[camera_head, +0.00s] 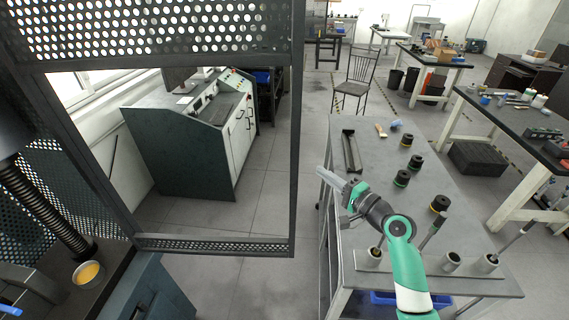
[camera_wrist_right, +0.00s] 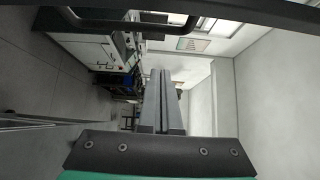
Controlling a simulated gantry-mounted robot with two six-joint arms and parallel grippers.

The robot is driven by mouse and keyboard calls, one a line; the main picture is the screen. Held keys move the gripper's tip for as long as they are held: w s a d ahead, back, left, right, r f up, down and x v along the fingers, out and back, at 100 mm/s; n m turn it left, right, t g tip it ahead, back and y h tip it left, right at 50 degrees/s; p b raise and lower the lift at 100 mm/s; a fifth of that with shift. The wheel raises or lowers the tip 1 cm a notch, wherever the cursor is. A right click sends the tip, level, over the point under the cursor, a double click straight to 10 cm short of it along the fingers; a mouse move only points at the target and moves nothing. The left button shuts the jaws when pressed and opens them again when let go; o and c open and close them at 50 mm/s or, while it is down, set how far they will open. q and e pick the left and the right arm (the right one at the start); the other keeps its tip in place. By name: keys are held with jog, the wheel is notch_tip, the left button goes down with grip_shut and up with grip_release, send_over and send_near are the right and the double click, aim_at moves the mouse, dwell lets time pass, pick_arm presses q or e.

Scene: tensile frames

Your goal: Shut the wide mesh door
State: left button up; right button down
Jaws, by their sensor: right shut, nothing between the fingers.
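The wide mesh door (camera_head: 215,244) stands large in the left half of the head view, with perforated panels above and below a wide clear opening. It stands open, swung out from the testing machine (camera_head: 62,228) at the lower left. Its free upright edge is on the right. My right gripper (camera_head: 325,173) is just right of that edge in the picture, pointing left, shut and empty, apart from the door. Its closed fingers (camera_wrist_right: 160,75) show in the right wrist view. A dark bar (camera_wrist_right: 220,10) crosses the top there; I cannot tell whether it is the door. My left gripper is not in view.
A grey table (camera_head: 450,185) under my right arm holds several dark cylinders, a grey channel piece and upright tube holders. A green control cabinet (camera_head: 180,140) shows through the door opening. A chair (camera_head: 358,78) stands behind. Floor between door and table is clear.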

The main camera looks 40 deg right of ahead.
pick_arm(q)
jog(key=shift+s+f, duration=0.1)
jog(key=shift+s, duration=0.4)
pick_arm(e)
jog(key=w+a, duration=0.2)
jog(key=w, duration=0.4)
jog(key=shift+w+a, duration=0.25)
jog(key=shift+a, duration=0.1)
